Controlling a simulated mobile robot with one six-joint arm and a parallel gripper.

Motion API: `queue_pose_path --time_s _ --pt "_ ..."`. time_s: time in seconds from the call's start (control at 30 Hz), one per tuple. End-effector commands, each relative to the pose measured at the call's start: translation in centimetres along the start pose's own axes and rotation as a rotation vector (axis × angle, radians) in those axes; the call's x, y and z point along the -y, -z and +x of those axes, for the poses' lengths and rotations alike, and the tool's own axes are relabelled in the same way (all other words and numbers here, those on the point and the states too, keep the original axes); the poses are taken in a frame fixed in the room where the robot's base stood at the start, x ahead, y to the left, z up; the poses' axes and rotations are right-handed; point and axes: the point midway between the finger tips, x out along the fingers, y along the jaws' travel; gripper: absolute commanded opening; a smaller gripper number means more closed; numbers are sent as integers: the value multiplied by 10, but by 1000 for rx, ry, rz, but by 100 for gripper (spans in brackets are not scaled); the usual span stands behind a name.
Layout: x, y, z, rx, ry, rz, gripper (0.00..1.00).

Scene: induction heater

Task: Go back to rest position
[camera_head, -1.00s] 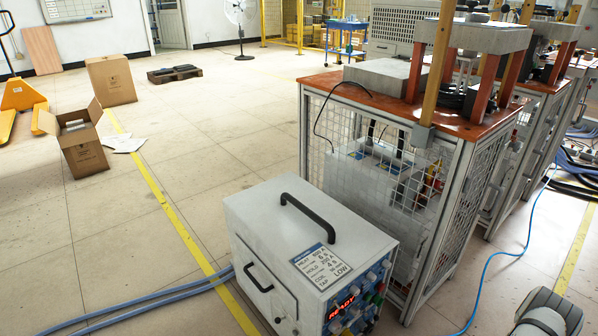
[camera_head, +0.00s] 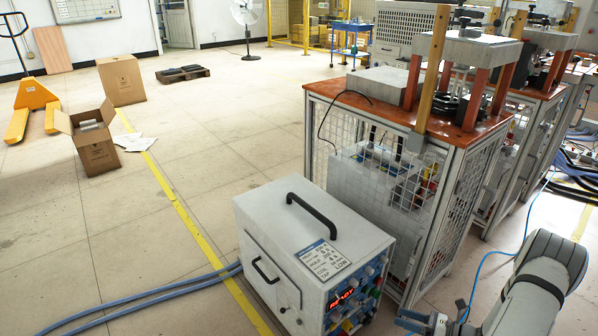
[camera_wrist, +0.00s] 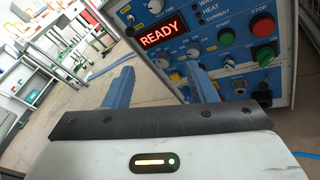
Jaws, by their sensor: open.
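The induction heater (camera_head: 300,255) is a white-grey box with black handles and a blue control panel, standing on the floor in the lower middle of the head view. Its panel (camera_wrist: 215,50) fills the upper right of the wrist view, with a lit red READY display, knobs, and green and red buttons. My gripper (camera_wrist: 160,80) is open and empty, its two blue fingers apart in front of the panel's lower left part. In the head view my gripper (camera_head: 415,320) is at the bottom edge, right of the heater, partly cut off.
A caged machine stand (camera_head: 400,150) with an orange top is close behind the heater, with more stands to its right. A blue hose (camera_head: 170,290) crosses the floor at left. An open carton (camera_head: 92,145) stands far left. The floor between is largely clear.

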Motion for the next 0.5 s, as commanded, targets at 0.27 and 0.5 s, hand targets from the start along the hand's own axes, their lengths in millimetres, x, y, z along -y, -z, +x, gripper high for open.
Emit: queue_pose_path --time_s 0.27,0.5 --pt "-100 -126 24 -305 -223 -352 52" --pt "-190 -205 34 -555 -421 -684 52"
